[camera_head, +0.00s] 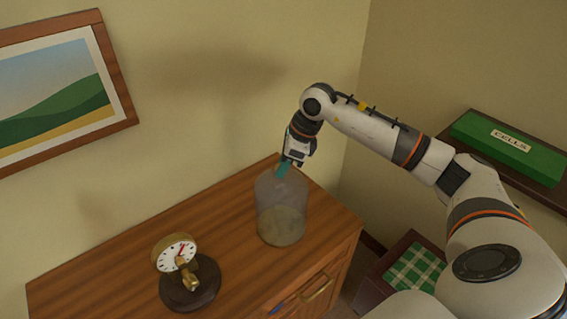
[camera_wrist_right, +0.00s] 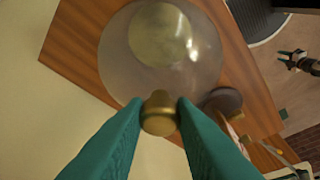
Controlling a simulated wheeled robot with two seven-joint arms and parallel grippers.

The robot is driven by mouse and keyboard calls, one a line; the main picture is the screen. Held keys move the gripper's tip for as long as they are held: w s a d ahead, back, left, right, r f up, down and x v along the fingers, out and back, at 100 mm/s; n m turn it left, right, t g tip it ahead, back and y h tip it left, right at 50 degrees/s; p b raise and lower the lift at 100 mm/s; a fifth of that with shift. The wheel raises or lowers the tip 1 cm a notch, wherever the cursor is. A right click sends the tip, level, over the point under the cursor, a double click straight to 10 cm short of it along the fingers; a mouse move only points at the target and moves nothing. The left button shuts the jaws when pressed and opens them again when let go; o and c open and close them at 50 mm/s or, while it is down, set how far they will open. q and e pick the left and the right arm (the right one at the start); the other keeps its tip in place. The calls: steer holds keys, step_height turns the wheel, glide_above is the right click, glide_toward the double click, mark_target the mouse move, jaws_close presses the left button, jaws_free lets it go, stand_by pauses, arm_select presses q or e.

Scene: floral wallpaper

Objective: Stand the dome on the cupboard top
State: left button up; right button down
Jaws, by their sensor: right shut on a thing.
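The clear glass dome (camera_head: 281,212) is upright at the right end of the wooden cupboard top (camera_head: 225,235). Its lower rim appears at or just above the wood; I cannot tell whether it touches. My right gripper (camera_head: 285,168) is above the dome, shut on its brass knob. In the right wrist view, the teal fingers (camera_wrist_right: 160,118) pinch the knob (camera_wrist_right: 160,112), with the glass (camera_wrist_right: 118,62) beyond. My left gripper (camera_wrist_right: 284,58) shows small at the right of that view, apart from the cupboard, its fingers seemingly spread and empty.
A small brass clock (camera_head: 176,254) on a dark round base (camera_head: 190,288) stands left of the dome, apart from it. A wall is behind the cupboard. A green box (camera_head: 508,147) lies on a shelf at right. Bare wood lies between dome and clock.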

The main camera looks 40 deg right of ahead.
steer(key=c, duration=1.2)
jaws_free()
steer(key=shift+r, duration=0.1)
steer(key=shift+d+r, duration=0.1)
steer(key=shift+r, duration=0.1)
steer(key=b+v, duration=0.2)
steer(key=v, duration=0.9)
steer(key=shift+r+b, duration=0.3)
steer(key=shift+b, duration=0.1)
steer(key=shift+s, duration=0.15)
